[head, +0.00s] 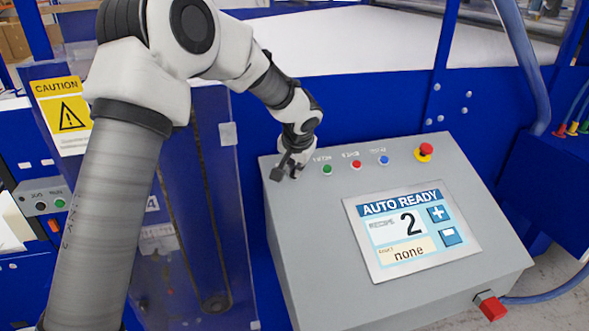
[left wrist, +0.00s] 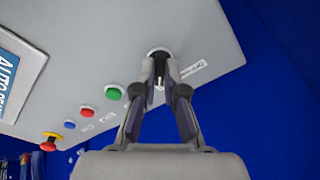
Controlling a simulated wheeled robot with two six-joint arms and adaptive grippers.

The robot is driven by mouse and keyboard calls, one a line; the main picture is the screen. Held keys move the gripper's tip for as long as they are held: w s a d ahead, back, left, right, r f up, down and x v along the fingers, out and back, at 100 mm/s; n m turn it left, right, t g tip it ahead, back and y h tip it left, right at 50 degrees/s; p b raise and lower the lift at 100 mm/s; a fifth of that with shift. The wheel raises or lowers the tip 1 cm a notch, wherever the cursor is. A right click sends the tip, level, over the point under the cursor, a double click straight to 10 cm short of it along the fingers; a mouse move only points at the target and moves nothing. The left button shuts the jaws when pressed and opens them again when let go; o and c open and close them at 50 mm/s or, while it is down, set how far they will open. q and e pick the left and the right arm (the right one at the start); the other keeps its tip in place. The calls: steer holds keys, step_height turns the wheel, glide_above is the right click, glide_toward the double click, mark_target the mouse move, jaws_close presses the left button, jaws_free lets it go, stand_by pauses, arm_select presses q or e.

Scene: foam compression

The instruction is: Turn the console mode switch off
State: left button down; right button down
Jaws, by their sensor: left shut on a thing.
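The console (head: 330,235) is a grey sloped box with a screen (head: 412,230) reading "AUTO READY", "2" and "none". The mode switch (left wrist: 159,52) sits at the left end of its top row of controls; in the left wrist view its pale round base shows behind my fingertips. My left gripper (head: 289,170) is at that end of the panel. In the left wrist view my left gripper (left wrist: 160,75) has its fingertips together on the switch's knob, which they mostly hide. The switch's position cannot be told. My right gripper is not in view.
Right of the switch are a green button (head: 327,169), a red button (head: 356,165), a blue button (head: 384,160) and a red emergency knob on yellow (head: 424,152). A red connector (head: 490,306) with a blue cable is at the lower right. A caution sign (head: 63,115) stands left.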

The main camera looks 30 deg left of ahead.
arm_select(q)
steer(key=n+b, duration=0.2)
steer(key=b, duration=0.1)
steer(key=n+b, duration=0.3)
steer(key=b, duration=0.1)
steer(key=n+y+b, duration=0.1)
steer(key=n+b, duration=0.1)
steer(key=b, duration=0.2)
steer(key=shift+w+d+f+n, duration=0.15)
steer(key=shift+f+n, duration=0.1)
steer(key=shift+n, duration=0.15)
steer(key=shift+n+b, duration=0.4)
steer(key=shift+b, duration=0.1)
steer(key=n+b, duration=0.2)
steer(key=n, duration=0.2)
steer(key=shift+w+r+n+g+b, duration=0.1)
steer(key=shift+r+n+g+b, duration=0.05)
steer(key=shift+n+g+b, duration=0.25)
steer(key=n+b, duration=0.1)
steer(key=n, duration=0.3)
steer(key=shift+g, duration=0.3)
steer(key=shift+n, duration=0.3)
